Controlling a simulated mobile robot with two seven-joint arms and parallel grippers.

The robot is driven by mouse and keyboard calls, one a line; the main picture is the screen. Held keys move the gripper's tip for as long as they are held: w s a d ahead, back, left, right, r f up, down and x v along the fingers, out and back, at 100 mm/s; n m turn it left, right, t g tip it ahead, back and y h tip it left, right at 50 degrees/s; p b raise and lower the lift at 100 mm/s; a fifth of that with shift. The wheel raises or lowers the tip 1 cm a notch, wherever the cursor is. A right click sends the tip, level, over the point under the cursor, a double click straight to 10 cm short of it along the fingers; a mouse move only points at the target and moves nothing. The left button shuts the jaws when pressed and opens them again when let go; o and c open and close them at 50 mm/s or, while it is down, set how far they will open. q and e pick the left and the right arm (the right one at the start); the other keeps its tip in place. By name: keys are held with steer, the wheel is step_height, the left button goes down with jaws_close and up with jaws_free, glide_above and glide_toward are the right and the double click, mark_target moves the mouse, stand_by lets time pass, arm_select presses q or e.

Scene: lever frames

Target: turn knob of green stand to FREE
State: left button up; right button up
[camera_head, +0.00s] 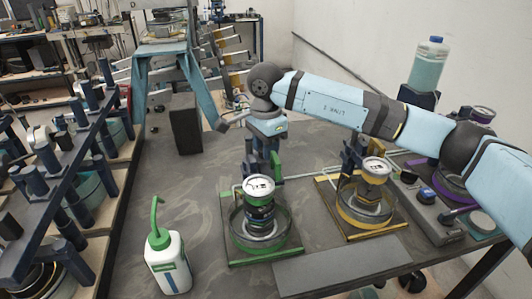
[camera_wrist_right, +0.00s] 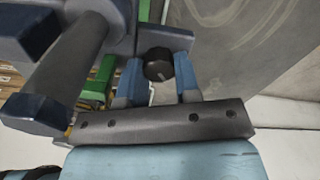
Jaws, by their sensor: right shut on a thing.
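The green stand (camera_head: 265,246) is on the dark table, with a white-faced dial gauge (camera_head: 259,186) on top of its dark stacked parts. My right gripper (camera_head: 264,153) reaches down behind this stand from above. In the right wrist view a dark round knob (camera_wrist_right: 158,65) sits between the two blue fingers of my right gripper (camera_wrist_right: 157,72), which is shut on it. A green part (camera_wrist_right: 99,82) of the stand shows to the left of the fingers. The knob is hidden in the head view, and no setting can be read. My left gripper is not in view.
A yellow stand (camera_head: 363,216) with a gauge is close on the right, and a purple one (camera_head: 452,187) beyond it. A white bottle with green spout (camera_head: 167,262) stands front left. A blue rack (camera_head: 65,150) fills the left side. A grey plate (camera_head: 343,265) lies in front.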

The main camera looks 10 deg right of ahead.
steer(key=n+b, duration=0.2)
steer(key=n, duration=0.2)
steer(key=shift+n, duration=0.3)
steer(key=shift+w+a+n+b, duration=0.1)
steer(key=shift+n+b, duration=0.5)
steer(key=shift+n, duration=1.6)
steer(key=o, duration=0.6)
steer(key=shift+o, duration=0.2)
steer(key=shift+r, duration=0.15)
step_height(320, 180, up, 14)
steer(key=p, duration=0.1)
steer(key=shift+f, duration=0.2)
